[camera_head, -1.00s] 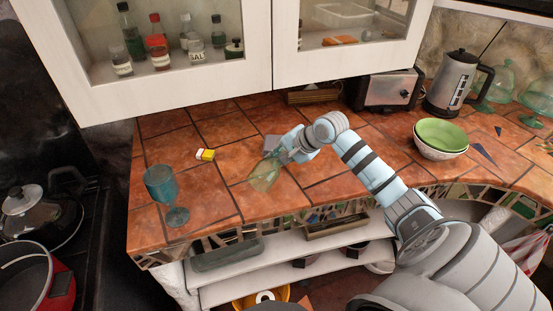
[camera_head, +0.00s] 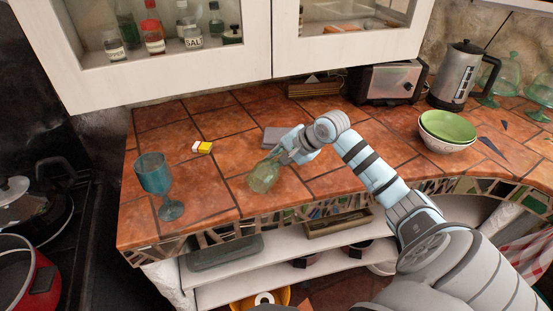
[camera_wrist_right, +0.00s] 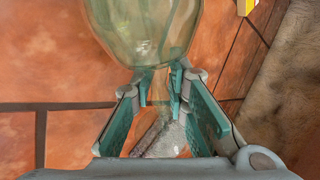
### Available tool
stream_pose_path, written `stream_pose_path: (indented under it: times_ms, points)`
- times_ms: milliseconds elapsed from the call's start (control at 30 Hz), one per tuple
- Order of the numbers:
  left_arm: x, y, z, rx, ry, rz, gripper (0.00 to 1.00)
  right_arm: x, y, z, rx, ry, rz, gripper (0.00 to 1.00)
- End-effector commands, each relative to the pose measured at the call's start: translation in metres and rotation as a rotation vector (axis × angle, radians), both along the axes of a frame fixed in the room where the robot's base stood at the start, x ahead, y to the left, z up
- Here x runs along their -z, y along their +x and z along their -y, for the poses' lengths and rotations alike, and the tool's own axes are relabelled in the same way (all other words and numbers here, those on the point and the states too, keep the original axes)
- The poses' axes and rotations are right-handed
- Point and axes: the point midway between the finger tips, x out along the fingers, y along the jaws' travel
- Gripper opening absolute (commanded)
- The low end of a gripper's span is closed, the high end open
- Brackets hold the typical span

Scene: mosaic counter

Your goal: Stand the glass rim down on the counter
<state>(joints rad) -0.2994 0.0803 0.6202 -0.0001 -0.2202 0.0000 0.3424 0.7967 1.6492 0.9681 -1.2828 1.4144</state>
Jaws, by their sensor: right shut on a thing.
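The clear greenish glass (camera_head: 263,178) is held tilted above the front part of the tiled counter (camera_head: 225,190), its bowl pointing down and to the left. I cannot tell whether its rim touches the tiles. My right gripper (camera_head: 288,150) is shut on the narrow part below the bowl. In the right wrist view the gripper's two teal-padded fingers (camera_wrist_right: 172,92) close on this part, and the glass bowl (camera_wrist_right: 145,30) lies beyond them, cut off by the top edge. My left gripper is not in view.
A blue goblet (camera_head: 154,174) stands upright at the counter's left front. A small yellow-and-white item (camera_head: 202,147) lies behind it. A flat grey object (camera_head: 272,136) lies behind my right gripper. Green and white bowls (camera_head: 446,128) stand at right. Tiles between goblet and glass are bare.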

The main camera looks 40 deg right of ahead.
Motion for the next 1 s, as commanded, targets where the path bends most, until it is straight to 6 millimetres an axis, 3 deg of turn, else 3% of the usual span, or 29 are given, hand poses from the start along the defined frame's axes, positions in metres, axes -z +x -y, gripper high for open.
stream_pose_path:
  times_ms: [700,733,833,1000]
  points:
    - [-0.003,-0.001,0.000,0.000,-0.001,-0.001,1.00,0.010,0.000,0.000,0.000,0.002,0.001,0.00]
    - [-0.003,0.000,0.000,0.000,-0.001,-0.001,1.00,0.010,0.000,0.000,0.000,0.000,0.001,0.19]
    - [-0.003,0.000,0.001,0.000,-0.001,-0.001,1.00,0.010,0.000,0.000,0.000,0.000,0.001,0.35]
    - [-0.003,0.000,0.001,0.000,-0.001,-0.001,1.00,0.011,0.000,0.000,0.000,0.000,0.000,0.38]
